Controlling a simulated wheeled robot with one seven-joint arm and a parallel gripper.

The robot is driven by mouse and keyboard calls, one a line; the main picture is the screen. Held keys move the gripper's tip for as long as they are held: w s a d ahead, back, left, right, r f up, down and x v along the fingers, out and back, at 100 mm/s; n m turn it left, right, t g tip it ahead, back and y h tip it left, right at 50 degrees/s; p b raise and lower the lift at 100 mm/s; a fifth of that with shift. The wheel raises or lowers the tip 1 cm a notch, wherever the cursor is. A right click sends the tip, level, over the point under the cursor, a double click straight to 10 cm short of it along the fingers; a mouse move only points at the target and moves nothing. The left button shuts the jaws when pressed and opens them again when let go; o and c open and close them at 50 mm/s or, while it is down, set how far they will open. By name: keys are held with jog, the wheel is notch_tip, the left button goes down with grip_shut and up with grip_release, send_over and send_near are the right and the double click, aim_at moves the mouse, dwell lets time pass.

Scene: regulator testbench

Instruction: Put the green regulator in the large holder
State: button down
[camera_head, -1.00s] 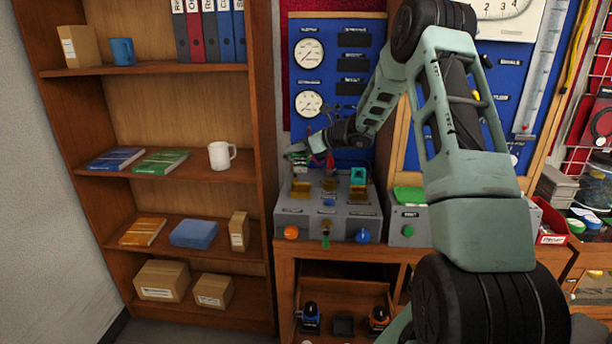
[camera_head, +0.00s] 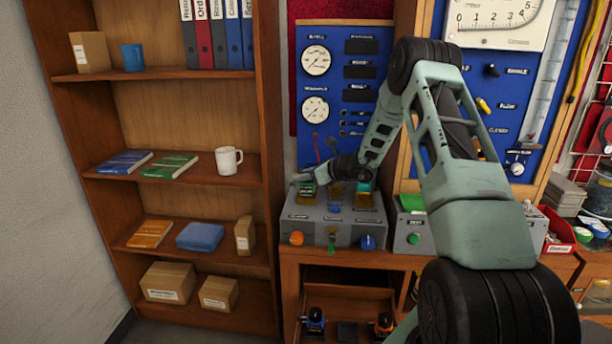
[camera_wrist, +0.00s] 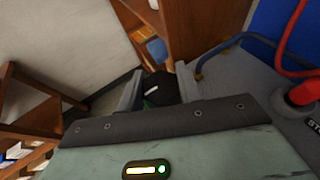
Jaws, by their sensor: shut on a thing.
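My gripper (camera_head: 302,184) is at the left end of the grey console's top. It is shut on the green regulator (camera_head: 308,189), of which only a small green patch shows in the head view. In the wrist view, a dark body with a white stripe and some green (camera_wrist: 157,90) sits between my fingers (camera_wrist: 150,93). The grey console (camera_head: 310,228) has yellowish holders (camera_head: 334,197) and a teal piece (camera_head: 363,187) on top. My arm partly hides them, and I cannot tell which holder is the large one. Contact between regulator and console is not clear.
A blue gauge panel (camera_head: 345,50) rises behind the console. In the wrist view, a red hose (camera_wrist: 294,40) and a blue hose (camera_wrist: 222,48) are close on the right. The wooden bookshelf (camera_head: 270,110) stands left. An open drawer below holds blue (camera_head: 315,319) and orange (camera_head: 384,325) items.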

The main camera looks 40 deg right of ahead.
jog(key=c, duration=0.9)
grip_release()
jog(key=shift+c, duration=0.2)
